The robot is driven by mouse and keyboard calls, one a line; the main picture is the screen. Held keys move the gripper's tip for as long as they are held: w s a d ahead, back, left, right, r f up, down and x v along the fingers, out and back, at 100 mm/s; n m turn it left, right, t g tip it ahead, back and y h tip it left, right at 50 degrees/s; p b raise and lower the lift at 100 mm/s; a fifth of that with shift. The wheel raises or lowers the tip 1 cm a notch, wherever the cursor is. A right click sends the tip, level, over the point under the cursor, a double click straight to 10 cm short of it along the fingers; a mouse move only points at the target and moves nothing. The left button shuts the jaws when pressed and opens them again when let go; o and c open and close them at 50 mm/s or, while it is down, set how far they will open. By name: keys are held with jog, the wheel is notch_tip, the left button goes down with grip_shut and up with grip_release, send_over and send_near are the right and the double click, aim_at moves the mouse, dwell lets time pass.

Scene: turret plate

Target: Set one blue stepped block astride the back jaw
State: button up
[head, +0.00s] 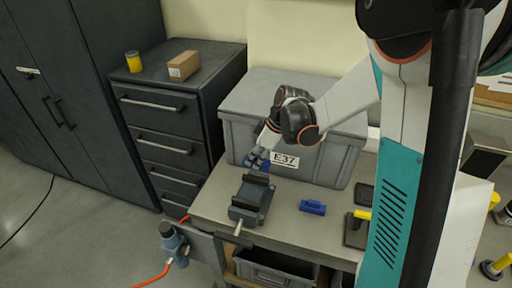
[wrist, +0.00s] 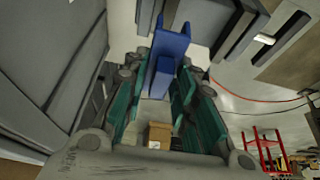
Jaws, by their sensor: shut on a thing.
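My gripper (head: 258,157) is shut on a blue stepped block (wrist: 172,45), held between its teal finger pads in the wrist view. In the head view the held block is small and partly hidden by the fingers, in the air above the back end of the vise (head: 244,212). The back jaw (head: 256,181) is a dark upright plate at the vise's far end. The block looks apart from it, though the exact gap is hard to tell. A second blue stepped block (head: 312,207) lies on the workbench (head: 287,232), right of the vise.
A big grey crate (head: 338,150) stands on the bench close behind my gripper. A dark drawer cabinet (head: 165,120) stands to the left, bearing a yellow can (head: 133,62) and a cardboard box (head: 184,66). Bare benchtop lies around the loose block.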

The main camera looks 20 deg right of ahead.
jog(key=shift+w+a+f, duration=0.15)
jog(key=shift+w+f, duration=0.05)
jog(key=shift+f, duration=0.05)
jog(key=b, duration=0.3)
send_over(253, 177)
jog(key=shift+s+d+f, duration=0.1)
jog(key=shift+d+f, duration=0.05)
jog(key=shift+f, duration=0.6)
jog(key=shift+s+d+f, duration=0.1)
jog(key=shift+s+f, duration=0.05)
jog(key=shift+f, duration=0.65)
jog(key=shift+s+d+f, duration=0.1)
jog(key=shift+d+f, duration=0.05)
jog(key=shift+f, duration=0.6)
jog(key=shift+f+b, duration=0.3)
jog(key=shift+b, duration=0.05)
jog(key=shift+f+b, duration=0.3)
jog(key=shift+f, duration=0.05)
jog(key=shift+f+b, duration=0.85)
jog(key=shift+b, duration=0.15)
jog(key=o, duration=1.1)
jog(key=shift+o, duration=0.2)
jog(key=shift+r, duration=0.1)
